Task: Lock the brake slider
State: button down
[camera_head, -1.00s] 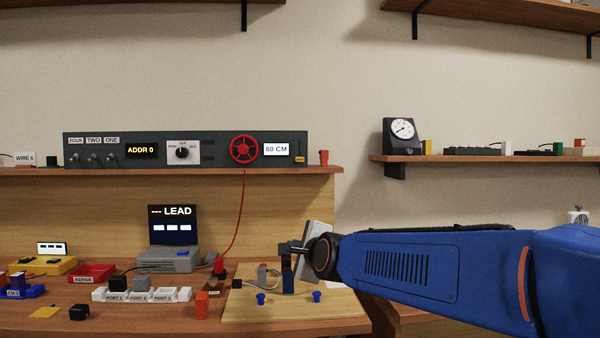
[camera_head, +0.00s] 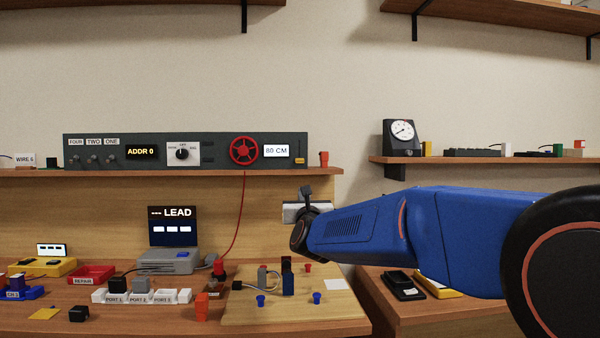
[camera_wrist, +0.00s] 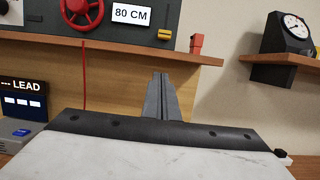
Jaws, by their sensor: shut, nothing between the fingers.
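The brake slider is probably the small yellow handle (camera_head: 300,161) at the right end of the dark panel (camera_head: 220,140). In the wrist view the yellow handle (camera_wrist: 164,34) sits at the low end of a dark upright slot, right of the 80 CM display (camera_wrist: 132,14). No label on it can be read. My gripper (camera_head: 305,189) is shut and empty, below the shelf edge and under the slider. In the wrist view my gripper's fingertips (camera_wrist: 160,74) point up towards the shelf edge, apart from the handle.
A red wheel (camera_head: 243,149) is left of the display. A red block (camera_head: 323,158) stands on the shelf (camera_head: 200,171) just right of the panel. A red cord (camera_head: 241,215) hangs from the shelf. A wooden board (camera_head: 340,308) with small parts lies below my gripper.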

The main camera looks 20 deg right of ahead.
aim_at(300, 161)
jog(key=w+d+r, duration=0.1)
jog(key=w, duration=0.2)
jog(key=w+d+r, duration=0.1)
jog(key=w+r, duration=0.1)
jog(key=w, duration=0.1)
jog(key=w+d+r, duration=0.1)
jog(key=w+r, duration=0.1)
jog(key=w, duration=0.1)
jog(key=shift+w+r, duration=0.1)
jog(key=shift+r, duration=0.6)
jog(key=shift+r, duration=0.1)
notch_tip(300, 161, up, 7)
jog(key=shift+f, duration=0.2)
dwell(0.4)
